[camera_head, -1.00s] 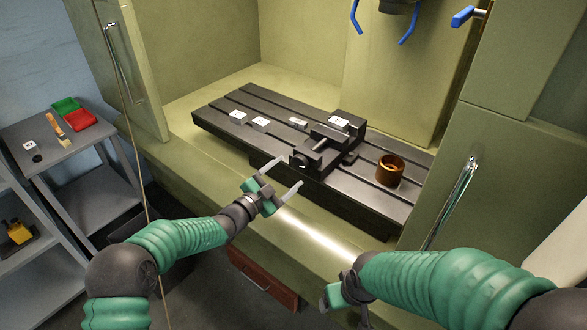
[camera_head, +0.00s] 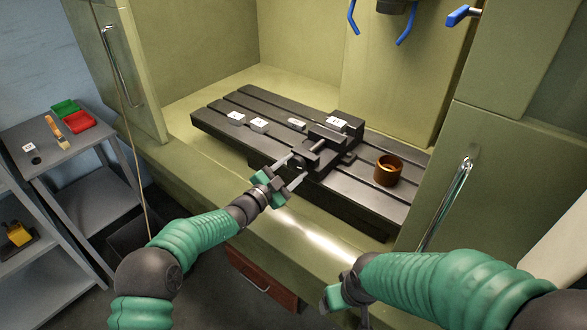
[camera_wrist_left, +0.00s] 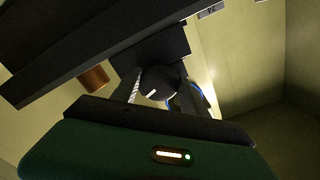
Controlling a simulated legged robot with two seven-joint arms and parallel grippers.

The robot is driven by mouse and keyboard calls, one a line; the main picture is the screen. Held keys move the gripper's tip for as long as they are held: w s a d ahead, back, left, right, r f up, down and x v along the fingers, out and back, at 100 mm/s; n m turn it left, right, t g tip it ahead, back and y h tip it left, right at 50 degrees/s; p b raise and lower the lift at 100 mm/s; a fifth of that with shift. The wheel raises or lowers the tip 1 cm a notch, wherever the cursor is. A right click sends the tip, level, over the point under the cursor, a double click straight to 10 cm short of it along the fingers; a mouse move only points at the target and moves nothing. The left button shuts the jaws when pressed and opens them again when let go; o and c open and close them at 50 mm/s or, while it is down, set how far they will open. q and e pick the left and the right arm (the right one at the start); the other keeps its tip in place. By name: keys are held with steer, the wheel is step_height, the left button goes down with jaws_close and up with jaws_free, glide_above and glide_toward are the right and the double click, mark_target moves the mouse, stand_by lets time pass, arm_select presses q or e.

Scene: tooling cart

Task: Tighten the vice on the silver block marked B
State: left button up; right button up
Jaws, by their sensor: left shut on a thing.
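The dark vice (camera_head: 322,140) stands on the slotted machine table. A silver block (camera_head: 337,121) with a white label sits at its far jaw; I cannot read the letter. The vice's round dark end knob (camera_wrist_left: 158,82) shows in the left wrist view. My left gripper (camera_head: 291,171) has its fingers on either side of this knob at the vice's near end and is shut on it. The fingers partly hide the knob in the head view. My right gripper (camera_head: 338,296) hangs low at the front, away from the vice; its fingers are not clear.
Several labelled blocks, such as one silver block (camera_head: 236,118), lie on the machine table (camera_head: 225,100) left of the vice. A copper-coloured cup (camera_head: 388,170) stands to the right. A side cart (camera_head: 85,145) holds red and green bins. Cabinet doors flank the opening.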

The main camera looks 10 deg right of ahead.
arm_select(q)
steer(key=shift+r, duration=0.1)
steer(key=shift+c, duration=0.2)
steer(key=shift+m+p, duration=0.3)
steer(key=shift+m, duration=0.1)
